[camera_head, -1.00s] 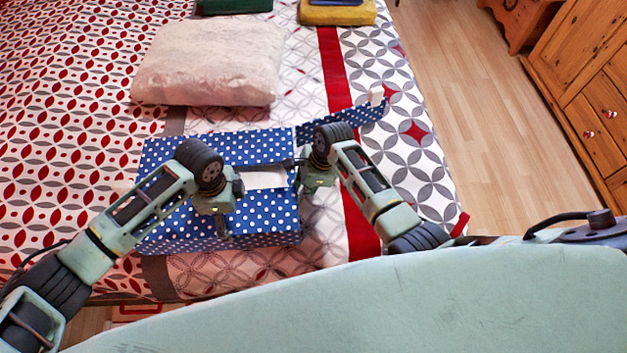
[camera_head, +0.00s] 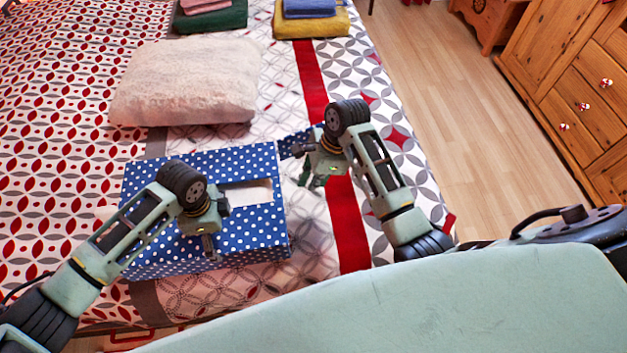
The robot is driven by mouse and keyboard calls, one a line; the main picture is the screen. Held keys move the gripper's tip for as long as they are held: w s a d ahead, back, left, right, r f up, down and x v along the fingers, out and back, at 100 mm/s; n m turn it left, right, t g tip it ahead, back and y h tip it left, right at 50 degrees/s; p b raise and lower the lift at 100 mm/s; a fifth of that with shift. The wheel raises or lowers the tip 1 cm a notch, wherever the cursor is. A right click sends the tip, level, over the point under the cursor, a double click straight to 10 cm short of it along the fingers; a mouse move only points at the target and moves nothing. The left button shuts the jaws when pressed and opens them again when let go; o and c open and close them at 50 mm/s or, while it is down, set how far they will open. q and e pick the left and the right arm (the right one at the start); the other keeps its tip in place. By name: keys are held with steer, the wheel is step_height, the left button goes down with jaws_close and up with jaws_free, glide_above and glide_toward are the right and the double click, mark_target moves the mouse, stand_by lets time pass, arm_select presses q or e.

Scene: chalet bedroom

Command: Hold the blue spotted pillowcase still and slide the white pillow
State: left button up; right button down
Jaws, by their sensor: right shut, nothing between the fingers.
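The white pillow (camera_head: 185,82) lies flat on the bed, beyond the pillowcase and apart from it. The blue spotted pillowcase (camera_head: 262,226) lies nearer to me, box-like, with a pale rectangular opening (camera_head: 252,192) at its upper right. My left gripper (camera_head: 210,246) points down over the pillowcase's middle and hides part of it; its fingers are too hidden to tell whether they are open. My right gripper (camera_head: 312,178) is shut and empty, just right of the pillowcase. A small blue spotted flap (camera_head: 292,146) shows behind it, partly hidden.
The patterned bed cover (camera_head: 60,130) has a red stripe (camera_head: 312,80) on the right. Folded green (camera_head: 212,20) and yellow (camera_head: 312,24) textiles lie at the far end, with smaller ones on top. A wooden dresser (camera_head: 580,95) stands right of the bed across bare floor (camera_head: 470,140).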

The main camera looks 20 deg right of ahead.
arm_select(q)
steer(key=o, duration=0.9)
steer(key=shift+r, duration=0.1)
step_height(320, 180, up, 12)
steer(key=shift+f, duration=0.1)
